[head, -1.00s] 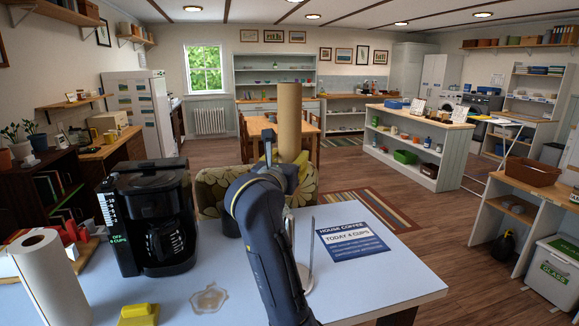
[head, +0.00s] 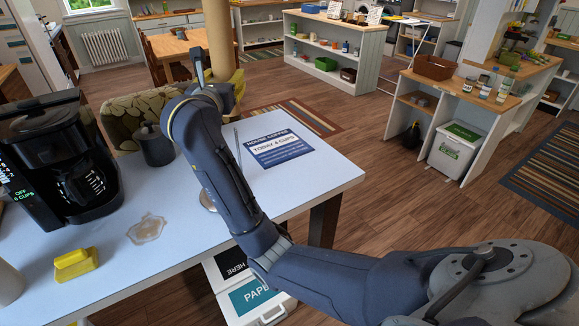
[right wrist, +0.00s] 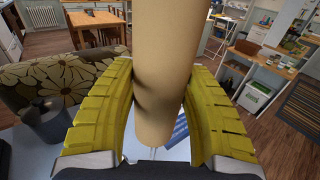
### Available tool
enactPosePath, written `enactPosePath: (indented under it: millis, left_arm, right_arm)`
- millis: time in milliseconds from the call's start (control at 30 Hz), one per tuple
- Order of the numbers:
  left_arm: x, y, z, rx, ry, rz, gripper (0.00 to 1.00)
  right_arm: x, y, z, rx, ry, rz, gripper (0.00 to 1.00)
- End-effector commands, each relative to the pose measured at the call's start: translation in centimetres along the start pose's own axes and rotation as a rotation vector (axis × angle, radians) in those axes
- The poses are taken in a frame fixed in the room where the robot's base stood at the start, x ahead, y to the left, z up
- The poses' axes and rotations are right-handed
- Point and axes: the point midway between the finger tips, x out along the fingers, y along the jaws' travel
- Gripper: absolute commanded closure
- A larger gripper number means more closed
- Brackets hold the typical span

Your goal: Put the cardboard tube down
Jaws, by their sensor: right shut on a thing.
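The cardboard tube (head: 221,38) is tan and upright, with its top cut off by the frame in the head view. My right gripper (head: 222,88) is shut on it, partly hidden behind my own arm. In the right wrist view the tube (right wrist: 158,75) stands between the yellow fingers of the gripper (right wrist: 157,100), its lower end above the white table (head: 190,228). Whether the tube touches anything below cannot be told. My left gripper is in neither view.
A coffee maker (head: 62,165), a yellow sponge-like block (head: 76,264), a stain (head: 146,229), a dark canister (head: 153,146) and a printed coffee sign (head: 278,150) are on the table. A thin metal rod (head: 238,146) rises near the sign. The table's right front corner is clear.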

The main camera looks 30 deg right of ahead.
Motion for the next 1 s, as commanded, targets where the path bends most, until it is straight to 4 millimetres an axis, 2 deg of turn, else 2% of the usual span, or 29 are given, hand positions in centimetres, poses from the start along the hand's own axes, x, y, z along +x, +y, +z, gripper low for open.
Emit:
enactPosePath:
  millis: [33,100,300,500,633,767,1000]
  left_arm:
    - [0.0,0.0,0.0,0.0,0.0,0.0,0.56]
    - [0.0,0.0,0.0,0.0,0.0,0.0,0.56]
    - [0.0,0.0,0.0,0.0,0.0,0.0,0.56]
    - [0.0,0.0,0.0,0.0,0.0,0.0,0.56]
    - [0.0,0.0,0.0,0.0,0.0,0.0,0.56]
    - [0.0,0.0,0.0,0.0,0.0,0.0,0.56]
    - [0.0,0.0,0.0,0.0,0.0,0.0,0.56]
  right_arm:
    - [1.1,-1.8,-1.1,-0.005,0.003,-0.033,0.99]
    - [2.3,-4.1,-2.4,-0.003,0.006,-0.073,0.99]
    - [4.9,-10.5,-5.2,-0.002,0.002,-0.178,0.99]
    - [6.4,-15.3,-6.7,-0.002,-0.011,-0.252,0.99]
    - [6.8,-17.0,-7.1,-0.002,-0.018,-0.278,0.99]
    - [7.0,-17.9,-8.2,-0.005,-0.02,-0.291,0.99]
    - [7.2,-18.1,-13.0,-0.009,-0.02,-0.293,0.99]
